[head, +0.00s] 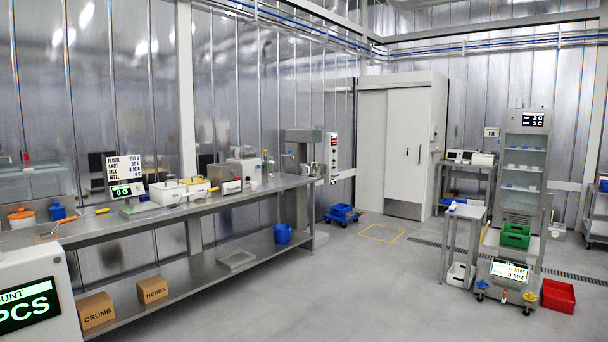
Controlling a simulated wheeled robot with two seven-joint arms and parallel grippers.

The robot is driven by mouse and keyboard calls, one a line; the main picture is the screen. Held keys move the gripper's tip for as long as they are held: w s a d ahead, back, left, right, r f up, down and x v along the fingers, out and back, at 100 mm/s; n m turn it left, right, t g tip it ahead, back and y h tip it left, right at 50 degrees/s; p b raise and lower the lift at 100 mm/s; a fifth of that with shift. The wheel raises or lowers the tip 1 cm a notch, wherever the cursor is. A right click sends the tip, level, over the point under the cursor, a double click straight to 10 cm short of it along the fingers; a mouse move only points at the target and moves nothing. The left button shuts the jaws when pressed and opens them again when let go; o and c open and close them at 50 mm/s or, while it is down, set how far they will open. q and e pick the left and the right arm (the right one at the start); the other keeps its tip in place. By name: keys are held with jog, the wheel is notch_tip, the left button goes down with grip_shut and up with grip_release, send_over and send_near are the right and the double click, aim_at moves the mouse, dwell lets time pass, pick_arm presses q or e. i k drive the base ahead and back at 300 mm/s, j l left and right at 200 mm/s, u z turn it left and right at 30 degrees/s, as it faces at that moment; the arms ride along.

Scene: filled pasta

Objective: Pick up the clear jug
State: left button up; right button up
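I cannot make out a clear jug with certainty. A small, pale see-through vessel (265,163) with a greenish top stands toward the far end of the long steel bench (100,224), but it is too small to tell what it is. Neither of my grippers is in view.
The bench holds a scale with a sign (127,190), white and yellow tubs (196,188), an orange tub (22,218) and a mixer-like machine (303,150). Boxes (152,290) and a blue bucket (282,233) sit on its lower shelf.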

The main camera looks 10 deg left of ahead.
aim_at(303, 174)
jog(key=i+z, duration=0.25)
jog(key=i, duration=6.4)
jog(key=l, duration=0.1)
